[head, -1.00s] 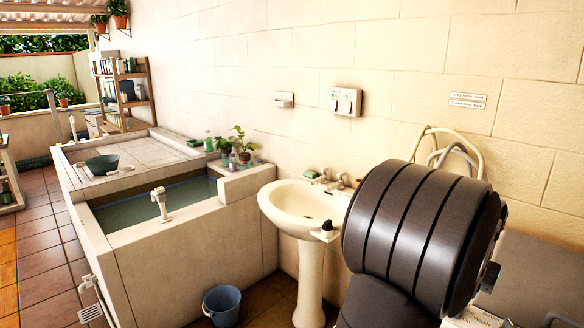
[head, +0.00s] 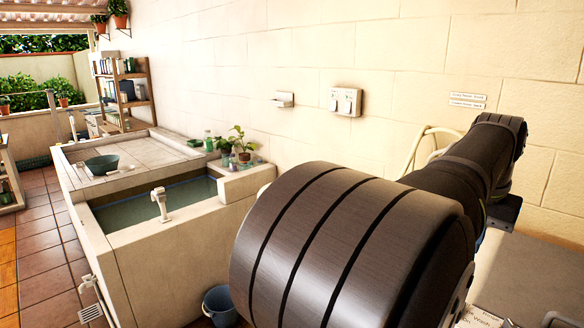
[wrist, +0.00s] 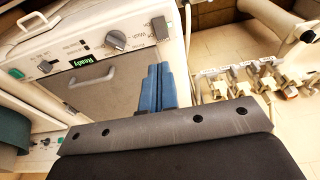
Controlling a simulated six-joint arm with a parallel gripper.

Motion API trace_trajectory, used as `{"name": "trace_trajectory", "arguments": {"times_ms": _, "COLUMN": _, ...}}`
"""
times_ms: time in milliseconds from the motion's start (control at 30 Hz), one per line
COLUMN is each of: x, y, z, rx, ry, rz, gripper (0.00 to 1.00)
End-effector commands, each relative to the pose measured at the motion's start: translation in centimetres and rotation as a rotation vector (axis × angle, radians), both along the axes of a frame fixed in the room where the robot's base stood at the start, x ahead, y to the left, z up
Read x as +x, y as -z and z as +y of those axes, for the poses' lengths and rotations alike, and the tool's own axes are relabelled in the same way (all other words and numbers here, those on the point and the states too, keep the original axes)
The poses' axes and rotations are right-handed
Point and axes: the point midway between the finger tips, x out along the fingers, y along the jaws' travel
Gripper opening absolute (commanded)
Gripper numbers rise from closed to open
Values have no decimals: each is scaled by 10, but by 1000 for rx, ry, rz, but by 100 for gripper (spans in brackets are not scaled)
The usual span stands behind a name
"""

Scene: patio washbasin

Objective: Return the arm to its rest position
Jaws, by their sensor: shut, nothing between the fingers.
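My gripper (wrist: 157,88) shows in the wrist view as two blue fingers side by side, shut and empty. It points at the front of a white appliance (wrist: 28,58) with a lit "Ready" display and knobs, and nothing appears to touch the fingers. In the head view my dark arm fills the lower middle and reaches back to the right, toward the wall. The fingers cannot be made out there.
A stone water tank (head: 135,265) stands on the left, with a tap (head: 160,205) and potted plant (head: 241,145) on it. A blue bucket (head: 218,303) is partly hidden by my arm. In the wrist view, several valves (wrist: 240,82) line the right wall.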

Motion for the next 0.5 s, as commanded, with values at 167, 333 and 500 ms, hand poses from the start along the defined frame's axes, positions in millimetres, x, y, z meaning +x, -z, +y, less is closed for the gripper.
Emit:
{"name": "trace_trajectory", "arguments": {"times_ms": 167, "x": -11, "y": -31, "z": 11, "rx": -45, "ry": 0, "rz": -45, "gripper": 0}}
{"name": "trace_trajectory", "arguments": {"times_ms": 333, "x": -14, "y": -32, "z": 14, "rx": -62, "ry": 0, "rz": -62, "gripper": 0}}
{"name": "trace_trajectory", "arguments": {"times_ms": 500, "x": -11, "y": -19, "z": 11, "rx": -64, "ry": 0, "rz": -64, "gripper": 0}}
